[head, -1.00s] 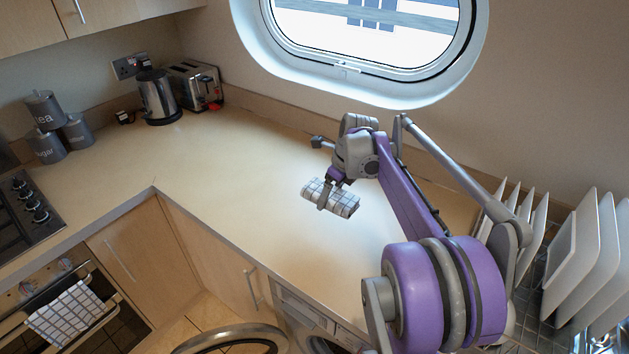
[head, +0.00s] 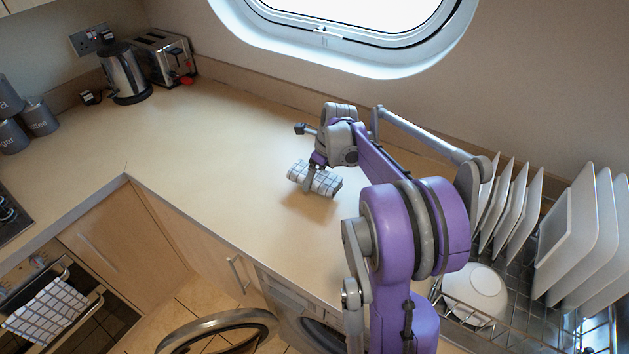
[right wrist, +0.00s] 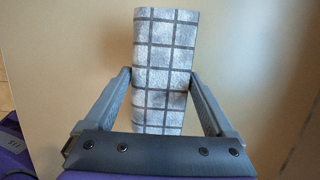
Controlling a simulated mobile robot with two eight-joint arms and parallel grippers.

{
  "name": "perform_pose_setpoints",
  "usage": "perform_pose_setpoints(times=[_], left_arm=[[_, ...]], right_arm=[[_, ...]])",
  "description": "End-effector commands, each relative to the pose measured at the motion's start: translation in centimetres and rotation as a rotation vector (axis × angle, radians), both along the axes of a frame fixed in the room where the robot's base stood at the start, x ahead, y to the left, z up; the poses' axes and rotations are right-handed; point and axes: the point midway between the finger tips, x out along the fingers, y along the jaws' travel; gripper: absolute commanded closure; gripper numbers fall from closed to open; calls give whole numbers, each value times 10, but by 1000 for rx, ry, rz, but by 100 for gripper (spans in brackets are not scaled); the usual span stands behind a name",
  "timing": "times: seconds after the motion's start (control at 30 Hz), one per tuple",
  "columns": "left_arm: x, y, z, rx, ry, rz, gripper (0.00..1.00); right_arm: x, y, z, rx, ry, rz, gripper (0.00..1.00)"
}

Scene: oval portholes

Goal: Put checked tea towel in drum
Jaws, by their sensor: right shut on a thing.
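A folded white towel with dark checks (head: 327,184) is held over the worktop by my right gripper (head: 312,180). In the right wrist view the towel (right wrist: 162,60) stands between the two fingers of the gripper (right wrist: 162,85), which are shut on its sides. Another checked towel (head: 45,309) hangs over the oven handle at the lower left. The washing machine (head: 292,308) is under the worktop. Its round door (head: 222,322) stands open, and the drum opening (head: 325,334) shows only partly at the bottom edge. My left gripper is out of view.
A kettle (head: 124,72) and toaster (head: 162,57) stand at the back left of the worktop (head: 210,130). A dish rack with white plates (head: 565,235) and a bowl (head: 474,292) is at right, close to my right arm. The middle of the worktop is clear.

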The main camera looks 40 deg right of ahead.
Motion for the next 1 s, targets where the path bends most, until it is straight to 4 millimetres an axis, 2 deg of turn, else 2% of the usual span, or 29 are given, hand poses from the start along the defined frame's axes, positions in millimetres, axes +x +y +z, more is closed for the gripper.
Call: perform_pose_setpoints(times=[0.1, 0.2, 0.57, 0.6, 0.67, 0.87, 1.0], left_arm=[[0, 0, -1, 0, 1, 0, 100], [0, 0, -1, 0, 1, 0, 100], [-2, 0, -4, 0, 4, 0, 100], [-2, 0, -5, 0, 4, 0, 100], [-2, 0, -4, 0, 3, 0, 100], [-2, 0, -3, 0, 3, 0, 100], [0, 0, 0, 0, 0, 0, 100]], right_arm=[[0, 0, -19, 0, 0, 0, 76], [0, 0, -26, 0, 0, 0, 76], [0, 0, -31, 0, 1, 0, 76], [0, 0, -32, 0, 1, 0, 9], [0, 0, -31, 0, 0, 0, 0], [0, 0, -30, 0, 0, 0, 0], [-1, 0, -22, 0, -1, -1, 0]])
